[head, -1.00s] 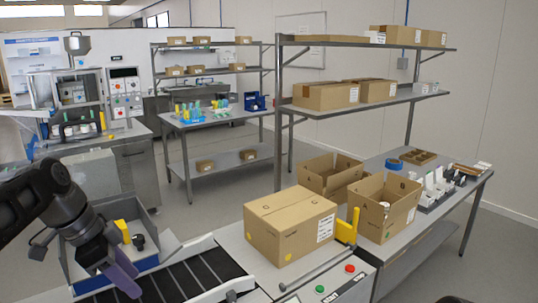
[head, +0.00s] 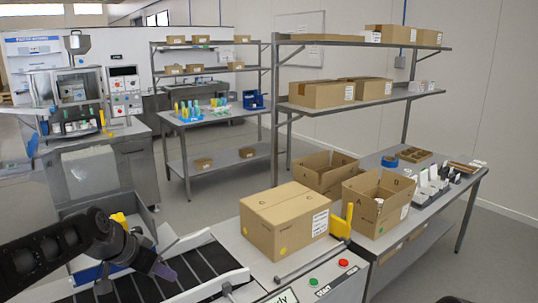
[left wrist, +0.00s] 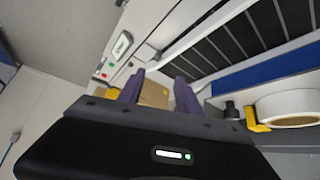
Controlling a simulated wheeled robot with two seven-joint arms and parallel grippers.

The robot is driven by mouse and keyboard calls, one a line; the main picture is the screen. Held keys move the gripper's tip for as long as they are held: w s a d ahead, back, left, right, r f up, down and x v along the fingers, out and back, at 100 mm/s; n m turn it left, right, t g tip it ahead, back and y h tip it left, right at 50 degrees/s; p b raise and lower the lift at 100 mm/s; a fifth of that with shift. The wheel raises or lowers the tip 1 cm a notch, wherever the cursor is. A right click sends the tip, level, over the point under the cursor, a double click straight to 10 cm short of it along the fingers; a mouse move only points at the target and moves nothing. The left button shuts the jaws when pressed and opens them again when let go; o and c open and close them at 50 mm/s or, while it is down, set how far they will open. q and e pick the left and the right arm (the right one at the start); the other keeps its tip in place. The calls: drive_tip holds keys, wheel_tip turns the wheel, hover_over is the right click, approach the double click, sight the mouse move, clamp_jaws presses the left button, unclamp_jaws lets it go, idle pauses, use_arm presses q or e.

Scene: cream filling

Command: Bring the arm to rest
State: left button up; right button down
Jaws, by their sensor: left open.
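My left arm comes in from the lower left in the head view. Its gripper (head: 158,274) is above the black conveyor belt (head: 190,270), open, with nothing seen between its fingers. In the left wrist view the two purple-grey fingers (left wrist: 157,92) stand apart. A cardboard box (left wrist: 154,95) shows beyond them, at a distance. My right gripper does not show in the head view.
A closed cardboard box (head: 285,222) stands on the bench right of the conveyor, beside a yellow tape dispenser (head: 342,222). Open boxes (head: 378,204) stand farther right. A grey bin (head: 75,208) is behind my left arm. A tape roll (left wrist: 285,108) shows in the wrist view.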

use_arm(q)
drive_tip(key=s+d+f+n, duration=0.2)
drive_tip(key=d+f, duration=0.1)
drive_tip(key=f, duration=0.5)
drive_tip(key=s+d+f+n, duration=0.1)
drive_tip(key=d+f+n, duration=0.15)
drive_tip(key=f, duration=0.55)
drive_tip(key=s+d+f+n, duration=0.15)
drive_tip(key=d+f, duration=0.25)
drive_tip(key=f, duration=0.5)
drive_tip(key=s+d+f+g, duration=0.2)
drive_tip(key=s+f, duration=0.3)
drive_tip(key=s, duration=0.4)
drive_tip(key=s+d+f+g, duration=0.2)
drive_tip(key=s+d+f, duration=0.2)
drive_tip(key=s, duration=0.6)
drive_tip(key=s+d+f+n+g+h, duration=0.1)
drive_tip(key=s+d+f, duration=0.2)
drive_tip(key=s+f, duration=0.5)
drive_tip(key=shift+s+g, duration=0.4)
drive_tip(key=shift+s, duration=0.25)
drive_tip(key=shift+a, duration=0.1)
drive_tip(key=shift+c, duration=0.8)
